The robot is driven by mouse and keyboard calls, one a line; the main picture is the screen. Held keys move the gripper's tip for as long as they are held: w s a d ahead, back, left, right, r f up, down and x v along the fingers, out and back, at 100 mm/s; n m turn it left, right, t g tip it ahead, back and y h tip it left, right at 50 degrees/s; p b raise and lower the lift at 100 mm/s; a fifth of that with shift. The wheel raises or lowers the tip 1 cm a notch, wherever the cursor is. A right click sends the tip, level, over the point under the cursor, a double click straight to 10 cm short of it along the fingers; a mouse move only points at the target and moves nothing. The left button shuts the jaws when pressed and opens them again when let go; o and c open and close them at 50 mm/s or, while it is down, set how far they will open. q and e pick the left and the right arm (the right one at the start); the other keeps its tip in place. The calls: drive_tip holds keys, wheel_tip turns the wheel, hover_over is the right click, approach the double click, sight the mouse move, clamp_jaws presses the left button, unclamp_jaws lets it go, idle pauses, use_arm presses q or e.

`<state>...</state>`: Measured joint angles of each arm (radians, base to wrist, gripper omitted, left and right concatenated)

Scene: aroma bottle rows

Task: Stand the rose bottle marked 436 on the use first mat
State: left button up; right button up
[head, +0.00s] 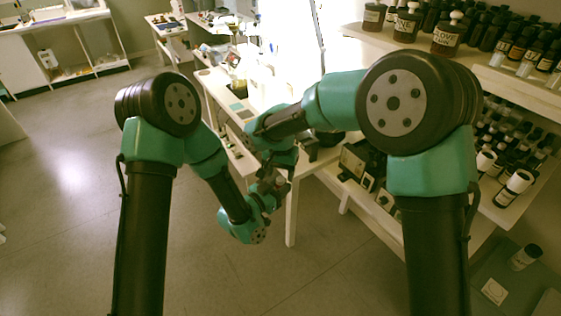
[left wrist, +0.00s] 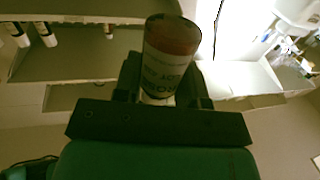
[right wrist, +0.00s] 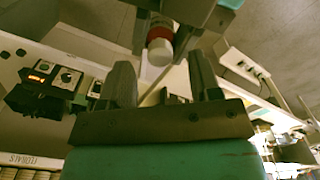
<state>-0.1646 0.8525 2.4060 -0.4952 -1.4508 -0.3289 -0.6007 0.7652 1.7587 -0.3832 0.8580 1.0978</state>
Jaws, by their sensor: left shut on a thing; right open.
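My left gripper (left wrist: 160,88) is shut on a small bottle (left wrist: 170,62) with a reddish-brown end and a pale label. The printed label is only partly readable; I cannot make out the full number. The bottle also shows in the right wrist view (right wrist: 160,50), its red and white end facing my right gripper. My right gripper (right wrist: 160,68) is open and empty, its fingers apart just short of the bottle. In the head view both grippers meet low in front of the white table, and the bottle there is mostly hidden. A greenish mat (head: 238,106) lies on the table; its marking is unreadable.
The white table (head: 222,92) holds bright glassware behind the grippers. Shelves of dark bottles (head: 536,50) stand at the right. A black device with a lit display (right wrist: 42,75) shows in the right wrist view. The floor (head: 70,200) at left is clear.

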drive_tip(key=shift+f, duration=0.75)
drive_tip(key=shift+c, duration=0.2)
drive_tip(key=c, duration=0.9)
use_arm(q)
drive_tip(key=o, duration=1.1)
use_arm(e)
drive_tip(key=shift+c, duration=0.4)
